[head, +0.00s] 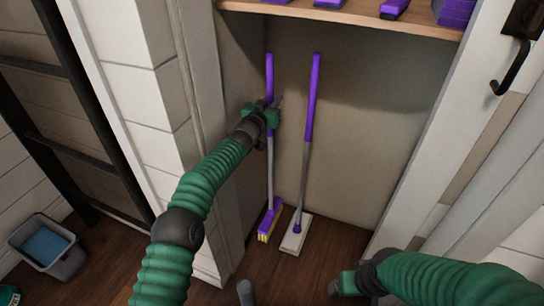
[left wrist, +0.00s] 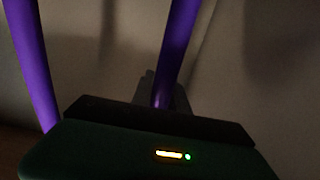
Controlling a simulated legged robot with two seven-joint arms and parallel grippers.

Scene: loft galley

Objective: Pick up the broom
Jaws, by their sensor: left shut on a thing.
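The broom (head: 269,172) stands upright in the closet, with a purple and grey handle and a purple head with yellowish bristles on the floor. My left gripper (head: 272,108) is shut on the purple upper part of its handle. In the left wrist view the gripped purple handle (left wrist: 178,45) runs down between the fingers, which are mostly hidden behind the gripper body. My right gripper (head: 340,286) is low at the closet's front right, away from the broom; its fingers are too unclear to tell open from shut.
A mop (head: 306,150) with a white flat head stands close to the right of the broom. A wooden shelf (head: 350,22) with purple items is above. The closet wall and white door (head: 455,130) flank the opening. A grey bucket (head: 68,264) stands at the lower left.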

